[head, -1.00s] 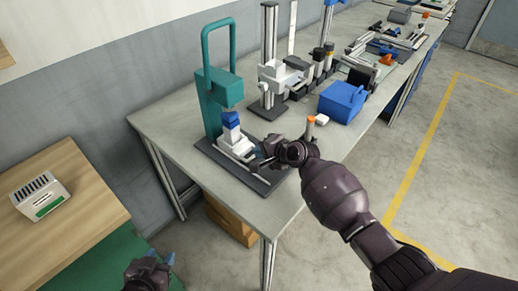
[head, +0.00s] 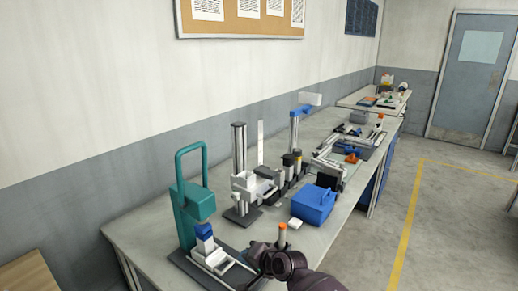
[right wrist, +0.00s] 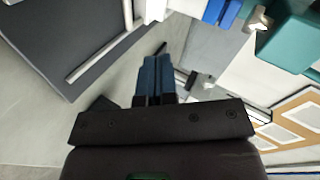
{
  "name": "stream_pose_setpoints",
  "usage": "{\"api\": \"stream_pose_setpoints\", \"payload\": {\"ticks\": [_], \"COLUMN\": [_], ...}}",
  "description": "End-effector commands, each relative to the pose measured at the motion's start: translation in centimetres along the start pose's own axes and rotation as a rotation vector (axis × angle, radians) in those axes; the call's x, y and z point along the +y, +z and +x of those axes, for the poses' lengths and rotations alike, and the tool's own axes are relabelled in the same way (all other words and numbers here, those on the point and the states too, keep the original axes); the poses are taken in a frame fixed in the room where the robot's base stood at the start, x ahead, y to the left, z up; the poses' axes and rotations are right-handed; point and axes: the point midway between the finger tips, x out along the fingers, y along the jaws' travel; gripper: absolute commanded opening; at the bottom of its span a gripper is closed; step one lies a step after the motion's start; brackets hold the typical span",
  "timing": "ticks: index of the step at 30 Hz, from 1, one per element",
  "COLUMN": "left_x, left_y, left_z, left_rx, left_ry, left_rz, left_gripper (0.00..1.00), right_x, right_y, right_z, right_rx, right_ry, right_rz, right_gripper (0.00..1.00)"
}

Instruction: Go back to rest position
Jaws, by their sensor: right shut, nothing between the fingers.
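My right gripper (right wrist: 155,75) is seen in the right wrist view with its two blue fingers together and nothing between them. In the head view my right arm (head: 285,268) comes in from the bottom, its wrist beside the dark base of the teal press (head: 190,207). The gripper's fingers are hard to make out there. The press has a blue-topped white part (head: 204,235) on its base; whether my gripper touches the base, I cannot tell. My left gripper is not in view.
On the grey bench (head: 130,232) stand a blue box (head: 313,204), an orange-topped post (head: 282,235) and a grey column stand (head: 239,165). More equipment lies farther back. A wooden surface (head: 28,278) is at lower left. Open floor (head: 385,262) is to the right.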

Motion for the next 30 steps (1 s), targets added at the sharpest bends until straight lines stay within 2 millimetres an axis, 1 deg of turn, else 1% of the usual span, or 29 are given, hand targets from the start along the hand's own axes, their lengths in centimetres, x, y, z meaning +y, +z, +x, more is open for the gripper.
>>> {"api": "stream_pose_setpoints", "payload": {"ticks": [1,3,5,7,11,14,16,20,21,26,30], "left_x": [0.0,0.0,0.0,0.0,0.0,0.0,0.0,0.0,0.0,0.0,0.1], "left_y": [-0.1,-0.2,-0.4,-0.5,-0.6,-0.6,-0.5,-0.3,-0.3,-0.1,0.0], "left_z": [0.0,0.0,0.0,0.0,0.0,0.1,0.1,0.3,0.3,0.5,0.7], "left_rx": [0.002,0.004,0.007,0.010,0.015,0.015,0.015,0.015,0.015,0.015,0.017], "left_ry": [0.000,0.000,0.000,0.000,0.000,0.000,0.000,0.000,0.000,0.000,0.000], "left_rz": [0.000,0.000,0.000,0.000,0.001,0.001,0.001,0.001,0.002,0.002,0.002], "left_gripper": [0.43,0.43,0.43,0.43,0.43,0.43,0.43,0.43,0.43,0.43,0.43], "right_x": [-1.2,-2.8,-3.6,-3.7,-2.6,-1.1,0.3,3.9,5.2,10.0,14.3], "right_y": [-0.8,-2.1,-3.0,-3.7,-4.5,-4.7,-4.6,-4.0,-3.7,-1.8,0.6], "right_z": [-0.4,-1.2,-2.1,-3.3,-5.8,-7.9,-9.5,-13.2,-14.5,-19.3,-23.5], "right_rx": [0.036,0.094,0.147,0.206,0.310,0.379,0.424,0.502,0.522,0.569,0.576], "right_ry": [-0.018,-0.037,-0.046,-0.045,-0.019,0.016,0.051,0.140,0.172,0.301,0.412], "right_rz": [-0.081,-0.203,-0.300,-0.399,-0.554,-0.649,-0.711,-0.820,-0.849,-0.935,-0.972], "right_gripper": [0.00,0.00,0.00,0.00,0.00,0.00,0.00,0.00,0.00,0.00,0.00]}}
